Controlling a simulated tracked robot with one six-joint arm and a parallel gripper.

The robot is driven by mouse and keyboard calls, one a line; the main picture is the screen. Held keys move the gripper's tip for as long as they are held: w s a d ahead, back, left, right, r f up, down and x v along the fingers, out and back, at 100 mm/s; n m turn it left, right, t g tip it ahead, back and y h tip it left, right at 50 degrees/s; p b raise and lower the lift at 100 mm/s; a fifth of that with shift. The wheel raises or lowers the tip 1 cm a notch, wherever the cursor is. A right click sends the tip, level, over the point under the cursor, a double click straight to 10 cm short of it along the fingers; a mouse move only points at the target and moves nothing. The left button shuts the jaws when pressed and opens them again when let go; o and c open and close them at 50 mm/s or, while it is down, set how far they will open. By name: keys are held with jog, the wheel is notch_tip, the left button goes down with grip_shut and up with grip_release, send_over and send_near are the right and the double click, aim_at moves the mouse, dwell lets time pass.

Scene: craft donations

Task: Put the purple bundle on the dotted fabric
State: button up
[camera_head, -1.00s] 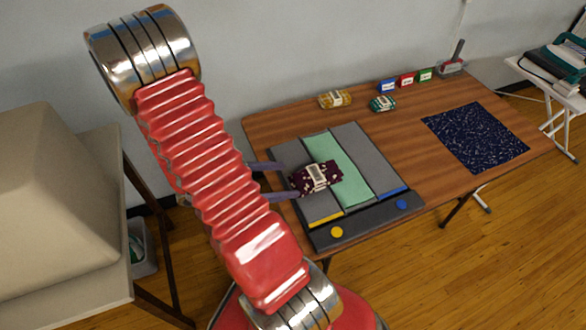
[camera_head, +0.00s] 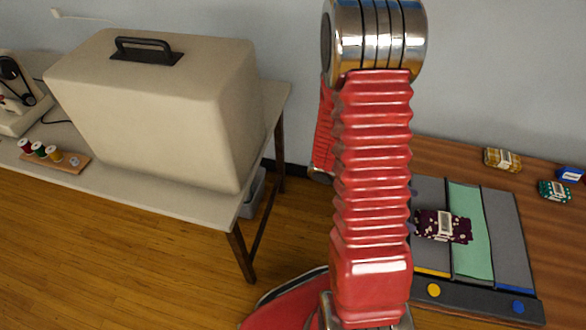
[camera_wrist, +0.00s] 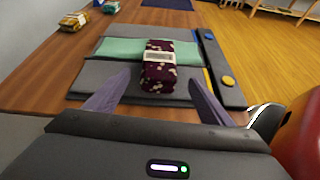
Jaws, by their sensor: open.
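The purple bundle (camera_head: 443,227) is a dark purple, light-spotted folded piece with a pale paper band. It lies across the grey and green strips of the folding board (camera_head: 513,240). It also shows in the wrist view (camera_wrist: 159,66), just ahead of my gripper (camera_wrist: 154,98). My gripper is open, with its two fingers apart and nothing between them; in the head view my red arm hides it. The dotted fabric is out of the head view now; a dark blue piece at the top of the wrist view (camera_wrist: 168,4) looks like it.
A yellow bundle (camera_head: 502,159) and a teal bundle (camera_head: 554,190) lie at the back of the wooden table (camera_head: 440,152). A big beige cover (camera_head: 165,110) stands on a white table at left, with thread spools (camera_head: 42,150) beside it. A bin (camera_head: 254,190) stands below.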

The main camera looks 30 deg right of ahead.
jog(key=w+a+r+m+t+y, duration=0.3)
jog(key=a+r+t, duration=0.1)
jog(key=a+r, duration=0.4)
jog(key=w+a+r+m+t+y, duration=0.2)
jog(key=a+r+t, duration=0.3)
jog(key=a, duration=0.8)
jog(key=w+a+r+m+t+y, duration=0.3)
jog(key=a+r+m+t+y, duration=0.1)
jog(key=a+r, duration=0.6)
jog(key=shift+w+a+r+t+y, duration=0.3)
jog(key=shift+r+t, duration=0.2)
jog(key=shift+t, duration=0.1)
jog(key=shift+o, duration=0.4)
